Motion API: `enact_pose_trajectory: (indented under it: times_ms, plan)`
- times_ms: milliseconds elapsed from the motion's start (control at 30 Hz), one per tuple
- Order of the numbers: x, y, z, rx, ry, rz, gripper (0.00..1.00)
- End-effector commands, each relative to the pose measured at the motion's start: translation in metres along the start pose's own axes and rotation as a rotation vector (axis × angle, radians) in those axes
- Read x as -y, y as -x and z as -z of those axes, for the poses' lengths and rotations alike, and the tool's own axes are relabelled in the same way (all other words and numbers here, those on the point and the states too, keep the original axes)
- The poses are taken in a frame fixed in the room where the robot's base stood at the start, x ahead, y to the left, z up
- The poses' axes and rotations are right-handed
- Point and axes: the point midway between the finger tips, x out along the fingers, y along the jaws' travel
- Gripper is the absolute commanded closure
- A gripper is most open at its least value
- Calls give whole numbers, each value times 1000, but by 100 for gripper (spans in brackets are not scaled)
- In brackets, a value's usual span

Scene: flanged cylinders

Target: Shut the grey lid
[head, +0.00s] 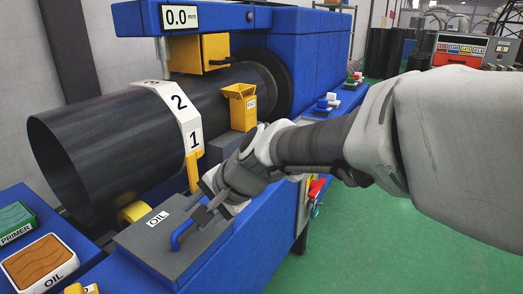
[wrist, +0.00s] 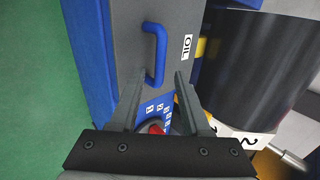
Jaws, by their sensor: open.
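The grey lid (head: 150,245) is marked OIL and has a blue handle (head: 180,236). In the head view it looks to lie flat on the blue bench; I cannot tell whether it is fully down. The lid (wrist: 127,35) and handle (wrist: 160,45) also show at the top of the wrist view. My gripper (head: 204,212) is open and empty just right of the handle. In the wrist view, the handle's near end appears between the fingertips of my gripper (wrist: 157,78); I cannot tell whether they touch it.
A large black pipe (head: 90,150) with a white numbered band (head: 178,105) lies behind the lid. A yellow holder (head: 241,107) stands beyond my wrist. A brown oil pad (head: 40,262) and green primer pad (head: 14,222) are at the left. Green floor (head: 370,245) is clear at the right.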

Motion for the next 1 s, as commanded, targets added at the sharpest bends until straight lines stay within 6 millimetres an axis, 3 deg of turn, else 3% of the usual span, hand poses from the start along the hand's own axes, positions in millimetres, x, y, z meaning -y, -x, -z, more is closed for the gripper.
enact_pose_trajectory:
  times_ms: [400, 600, 800, 1000]
  plan:
    - [3, 103, 0, -4, -1, 3, 53]
    - [2, 141, 0, -3, 0, 2, 53]
    - [0, 158, 0, -1, 0, 0, 53]
    - [0, 161, 0, 0, -1, -1, 53]
